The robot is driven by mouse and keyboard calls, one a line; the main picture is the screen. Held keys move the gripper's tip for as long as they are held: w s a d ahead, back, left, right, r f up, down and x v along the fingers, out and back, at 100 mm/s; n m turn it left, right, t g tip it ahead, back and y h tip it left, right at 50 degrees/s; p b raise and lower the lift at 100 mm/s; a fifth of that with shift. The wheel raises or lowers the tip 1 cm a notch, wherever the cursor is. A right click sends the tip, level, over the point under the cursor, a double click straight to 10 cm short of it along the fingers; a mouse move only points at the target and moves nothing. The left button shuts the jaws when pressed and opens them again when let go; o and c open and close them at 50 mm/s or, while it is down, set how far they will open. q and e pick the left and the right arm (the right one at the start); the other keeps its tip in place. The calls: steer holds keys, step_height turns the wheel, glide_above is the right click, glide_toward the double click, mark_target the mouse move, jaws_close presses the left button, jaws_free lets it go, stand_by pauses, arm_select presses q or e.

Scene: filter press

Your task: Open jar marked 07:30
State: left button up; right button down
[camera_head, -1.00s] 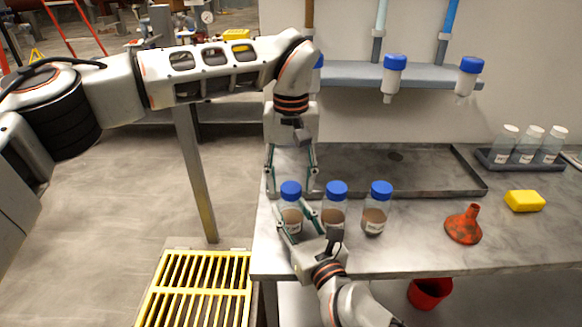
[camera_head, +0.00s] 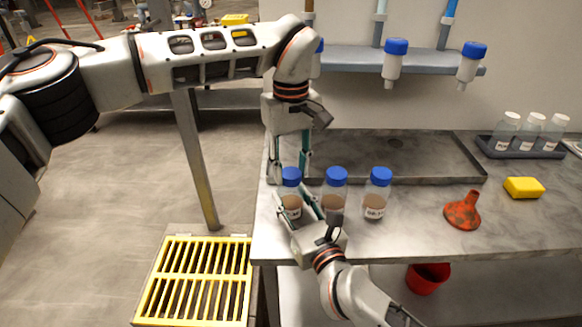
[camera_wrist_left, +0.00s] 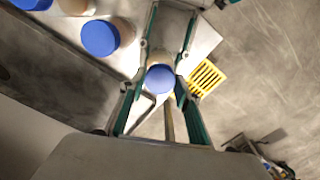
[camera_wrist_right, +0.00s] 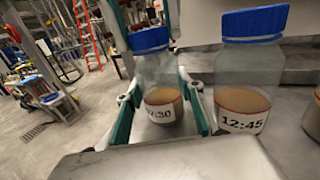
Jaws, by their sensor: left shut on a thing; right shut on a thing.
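The jar (camera_head: 291,205) at the left end of the row of blue-lidded jars stands upright on the bench. In the right wrist view this jar (camera_wrist_right: 155,75) has a partly hidden label ending in "30" and holds brown contents. My right gripper (camera_head: 303,207) is shut on its body from the front; its fingers (camera_wrist_right: 162,98) flank the glass. My left gripper (camera_head: 290,172) comes from above and is shut on the blue lid, which shows between its fingers in the left wrist view (camera_wrist_left: 160,79). The lid sits on the jar.
The middle jar (camera_head: 334,200), marked 12:45 in the right wrist view (camera_wrist_right: 245,75), stands close beside. A third jar (camera_head: 376,200) is farther right. A metal tray (camera_head: 470,165) lies behind. An orange funnel (camera_head: 462,213) and yellow sponge (camera_head: 523,187) are at right.

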arm_select(q)
steer(key=n, duration=2.6)
steer(key=shift+n, duration=0.4)
steer(key=n, duration=1)
steer(key=shift+r+n, duration=0.1)
steer(key=shift+n, duration=0.3)
steer(key=n, duration=1.1)
steer(key=shift+r, duration=0.15)
